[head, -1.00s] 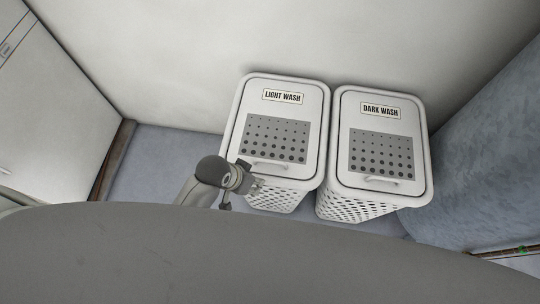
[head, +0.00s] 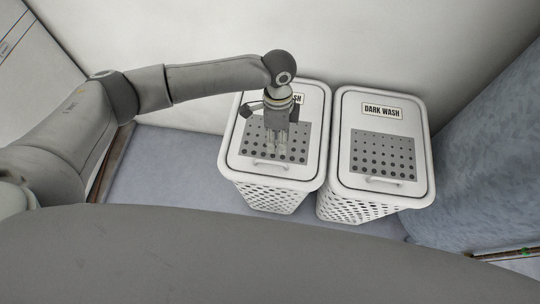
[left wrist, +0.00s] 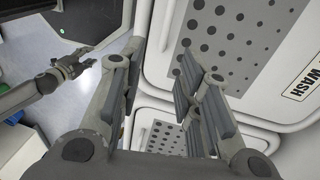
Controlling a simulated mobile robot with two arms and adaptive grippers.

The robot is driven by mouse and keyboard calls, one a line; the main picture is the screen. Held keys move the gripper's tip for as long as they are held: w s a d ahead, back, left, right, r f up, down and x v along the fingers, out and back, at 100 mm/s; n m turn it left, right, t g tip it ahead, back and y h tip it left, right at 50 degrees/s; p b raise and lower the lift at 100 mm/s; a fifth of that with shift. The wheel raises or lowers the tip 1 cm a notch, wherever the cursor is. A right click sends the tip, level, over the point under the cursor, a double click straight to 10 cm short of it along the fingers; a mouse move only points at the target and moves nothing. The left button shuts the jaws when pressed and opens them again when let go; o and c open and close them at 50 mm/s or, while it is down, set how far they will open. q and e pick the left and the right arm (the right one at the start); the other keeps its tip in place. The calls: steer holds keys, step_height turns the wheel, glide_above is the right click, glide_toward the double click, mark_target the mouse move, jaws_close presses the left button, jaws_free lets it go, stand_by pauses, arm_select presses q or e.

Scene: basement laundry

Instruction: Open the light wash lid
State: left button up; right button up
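The light wash basket is white, with its lid (head: 238,158) lying closed. The lid has a dotted grey panel, a partly covered label and a pale handle (head: 270,164) at its near edge. My left gripper (head: 276,150) points down over the dotted panel, just beyond the handle. In the left wrist view its fingers (left wrist: 158,65) stand apart with nothing between them, and the dotted lid (left wrist: 235,45) lies below. I cannot tell whether the fingertips touch the lid. My right gripper (left wrist: 84,57) shows only in the left wrist view, empty, its fingers apart.
The closed dark wash basket (head: 382,140) stands close on the right. A pale wall (head: 150,50) rises behind both baskets. A blue-grey surface (head: 490,160) is at the right. Bare floor (head: 170,170) lies left of the baskets.

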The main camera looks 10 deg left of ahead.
arm_select(q)
steer(key=w+a, duration=0.1)
steer(key=a, duration=0.1)
glide_above(270, 157)
steer(key=s, duration=0.3)
steer(key=shift+y, duration=0.3)
steer(key=f, duration=0.9)
steer(key=shift+w+d+f, duration=0.2)
steer(key=shift+w+f, duration=0.05)
steer(key=shift+f, duration=0.1)
steer(key=shift+c, duration=0.4)
jaws_close()
